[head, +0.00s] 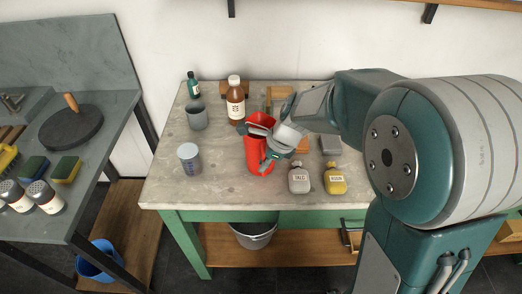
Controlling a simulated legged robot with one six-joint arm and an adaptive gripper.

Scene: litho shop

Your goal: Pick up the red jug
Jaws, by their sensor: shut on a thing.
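The red jug (257,153) stands upright at the middle of the stone-topped table, or very close to its surface; I cannot tell whether it is lifted. My gripper (258,142) comes in from the right and is shut on the red jug near its upper part. The gripper's fingers and wrist hide part of the jug's rim and its right side.
A grey cup (197,117) and a grey-blue beaker (189,158) stand left of the jug. A brown bottle (235,103) and a green bottle (193,86) are behind. A talc bag (299,179) and a yellow rosin bag (335,180) sit to the right. The front left tabletop (172,190) is clear.

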